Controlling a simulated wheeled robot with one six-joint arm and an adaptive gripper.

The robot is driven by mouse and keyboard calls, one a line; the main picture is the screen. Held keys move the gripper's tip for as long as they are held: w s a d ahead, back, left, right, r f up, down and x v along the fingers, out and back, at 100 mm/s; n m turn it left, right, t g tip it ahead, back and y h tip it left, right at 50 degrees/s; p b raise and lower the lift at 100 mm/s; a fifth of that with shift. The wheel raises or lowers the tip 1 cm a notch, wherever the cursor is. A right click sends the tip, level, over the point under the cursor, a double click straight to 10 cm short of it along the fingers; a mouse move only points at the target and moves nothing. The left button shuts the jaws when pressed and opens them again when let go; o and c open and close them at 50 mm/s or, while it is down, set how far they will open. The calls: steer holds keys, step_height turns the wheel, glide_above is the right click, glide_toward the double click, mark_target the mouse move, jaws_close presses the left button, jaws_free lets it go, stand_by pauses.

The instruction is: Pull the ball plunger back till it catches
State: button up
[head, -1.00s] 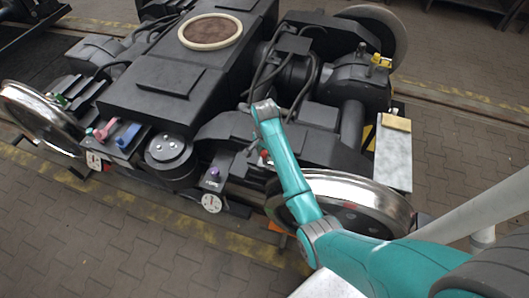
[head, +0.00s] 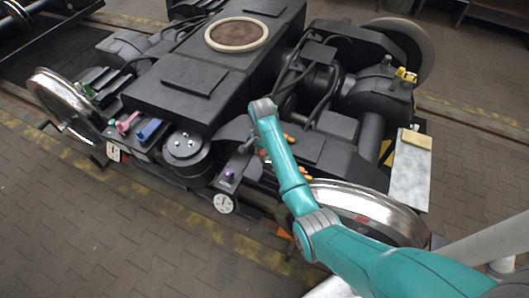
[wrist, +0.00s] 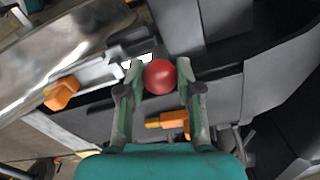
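The ball plunger's red ball knob (wrist: 160,77) sits between the two fingertips of my gripper (wrist: 160,75) in the wrist view. Both fingertips meet its sides, with no clear gap, so my gripper looks shut on it. The plunger's shaft behind the ball is hidden. In the head view my teal arm reaches down over the bogie's near side, and its wrist covers most of the gripper. A bit of red shows there beside the arm.
Orange parts (wrist: 62,93) lie left of and just below the fingers in the wrist view. A shiny wheel (head: 370,208) stands close to my arm. A purple knob (head: 229,174) and a round gauge (head: 223,203) are to the left. The paved floor at front left is clear.

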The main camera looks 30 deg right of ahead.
steer(key=o, duration=0.5)
steer(key=shift+c, duration=0.2)
step_height(320, 180, up, 8)
steer(key=shift+f, duration=0.25)
stand_by(0.3)
